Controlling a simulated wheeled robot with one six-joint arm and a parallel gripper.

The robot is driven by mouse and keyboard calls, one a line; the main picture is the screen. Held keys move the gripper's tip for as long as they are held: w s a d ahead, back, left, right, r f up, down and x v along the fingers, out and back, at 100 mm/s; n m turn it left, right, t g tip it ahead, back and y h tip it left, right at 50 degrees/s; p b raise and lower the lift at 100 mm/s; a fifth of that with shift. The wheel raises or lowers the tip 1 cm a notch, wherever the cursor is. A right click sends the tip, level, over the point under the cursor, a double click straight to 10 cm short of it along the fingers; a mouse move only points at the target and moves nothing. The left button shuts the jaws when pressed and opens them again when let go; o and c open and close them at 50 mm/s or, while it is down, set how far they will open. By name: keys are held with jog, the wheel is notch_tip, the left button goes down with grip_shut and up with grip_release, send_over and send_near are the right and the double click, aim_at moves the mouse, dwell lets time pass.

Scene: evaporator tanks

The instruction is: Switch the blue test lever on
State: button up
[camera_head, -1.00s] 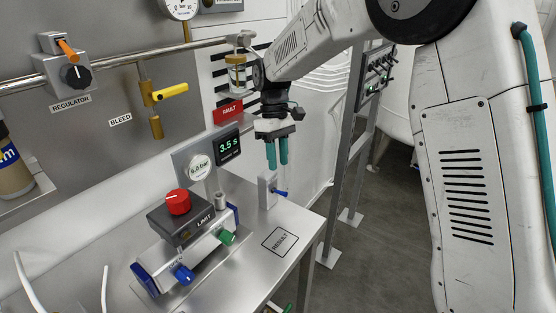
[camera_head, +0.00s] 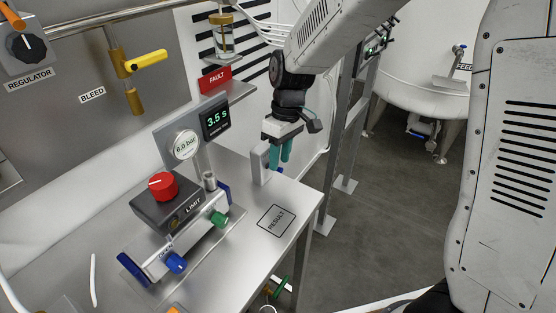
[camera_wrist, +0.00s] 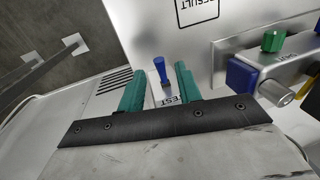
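The blue test lever (camera_wrist: 160,70) shows in the wrist view as a short blue handle on a small grey block lettered "EST", partly cut off by my gripper. In the head view its grey block (camera_head: 260,164) stands near the back right of the steel bench. Only a bit of the blue lever (camera_head: 281,170) shows there, beside my fingertips. My gripper (camera_head: 280,160) points down over the block with its teal fingers apart. In the wrist view the open fingers (camera_wrist: 160,76) lie on either side of the lever. I cannot tell whether they touch it.
The bench (camera_head: 215,277) also holds a black box with a red knob (camera_head: 163,186) and a clamp fixture with green (camera_head: 219,220) and blue knobs. A gauge and a 3.5 s display (camera_head: 215,121) stand behind. A RESULT square (camera_head: 277,220) is bare.

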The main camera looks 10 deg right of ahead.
jog(key=shift+s+a+f, duration=0.1)
jog(key=shift+a+f, duration=0.05)
jog(key=shift+f, duration=0.65)
grip_shut()
jog(key=shift+w+a+r+m+g+h, duration=0.15)
jog(key=shift+w+a+r+g+h, duration=0.1)
jog(key=shift+g+h, duration=0.5)
jog(key=shift+w+a+r+m+g+h, duration=0.15)
jog(key=shift+w+a+r+g+h, duration=0.1)
jog(key=shift+g+h, duration=0.5)
grip_release()
